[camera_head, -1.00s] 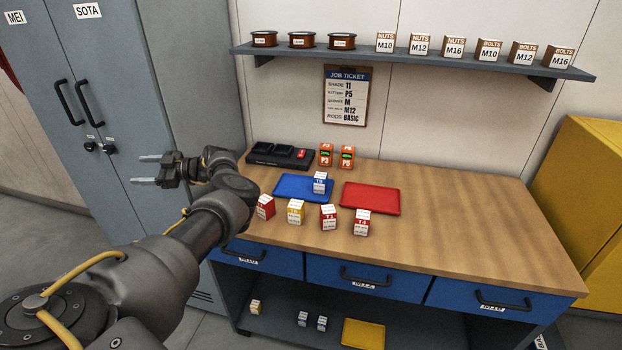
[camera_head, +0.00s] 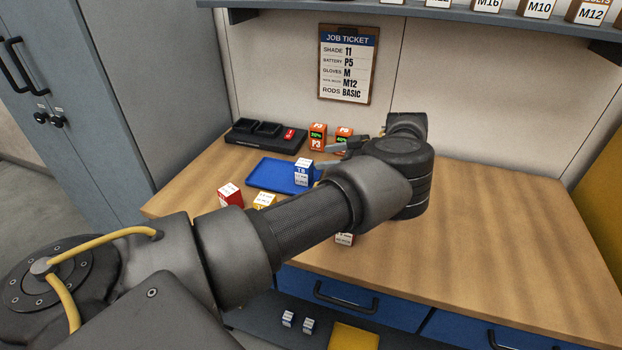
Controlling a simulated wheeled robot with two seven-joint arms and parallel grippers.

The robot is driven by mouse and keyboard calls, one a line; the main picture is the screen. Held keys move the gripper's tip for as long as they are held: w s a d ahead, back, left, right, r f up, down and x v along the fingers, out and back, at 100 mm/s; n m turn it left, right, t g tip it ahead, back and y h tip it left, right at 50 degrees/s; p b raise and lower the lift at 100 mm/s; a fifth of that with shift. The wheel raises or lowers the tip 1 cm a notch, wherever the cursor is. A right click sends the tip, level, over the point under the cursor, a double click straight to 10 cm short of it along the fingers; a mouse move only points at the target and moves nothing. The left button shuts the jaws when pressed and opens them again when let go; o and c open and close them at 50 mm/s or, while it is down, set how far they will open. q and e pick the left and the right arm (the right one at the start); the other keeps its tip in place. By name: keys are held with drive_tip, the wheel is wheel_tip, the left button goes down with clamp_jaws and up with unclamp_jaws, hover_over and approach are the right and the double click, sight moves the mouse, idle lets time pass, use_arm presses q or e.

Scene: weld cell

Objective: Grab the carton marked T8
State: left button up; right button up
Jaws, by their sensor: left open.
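The carton marked T8 (camera_head: 303,174), white with a blue top and sides, stands upright on the blue tray (camera_head: 265,172), near the tray's right side. My left gripper (camera_head: 327,154) is open, just right of and behind the carton in the picture, its fingers pointing left. No contact with the carton is clear. My right gripper is out of view.
A red carton (camera_head: 230,195) and a partly covered yellow carton (camera_head: 265,199) stand in front of the tray. Another carton (camera_head: 345,239) peeks out below my forearm. Two orange batteries (camera_head: 317,137) and a black charger (camera_head: 266,136) stand behind. The bench's right side (camera_head: 500,230) is clear.

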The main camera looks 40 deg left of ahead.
sight(306, 163)
use_arm(q)
drive_tip(key=shift+d+f+b, duration=0.25)
drive_tip(key=shift+f+b, duration=0.05)
drive_tip(key=shift+f, duration=0.25)
drive_tip(key=shift+w, duration=0.15)
drive_tip(key=p+x, duration=0.2)
drive_tip(key=x, duration=0.3)
drive_tip(key=shift+r+p, duration=0.1)
drive_tip(key=shift+p, duration=0.3)
drive_tip(key=shift+a+f, duration=0.25)
drive_tip(key=shift+a, duration=0.05)
drive_tip(key=p+x, duration=0.3)
drive_tip(key=x, duration=0.1)
drive_tip(key=shift+s+a+p, duration=0.2)
drive_tip(key=shift+a+p, duration=0.05)
drive_tip(key=shift+p, duration=0.1)
drive_tip(key=shift+s+a+f, duration=0.1)
drive_tip(key=shift+a+f, duration=0.15)
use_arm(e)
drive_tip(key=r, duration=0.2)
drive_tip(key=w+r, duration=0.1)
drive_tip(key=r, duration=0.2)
use_arm(q)
drive_tip(key=shift+d, duration=0.1)
drive_tip(key=shift+c, duration=0.4)
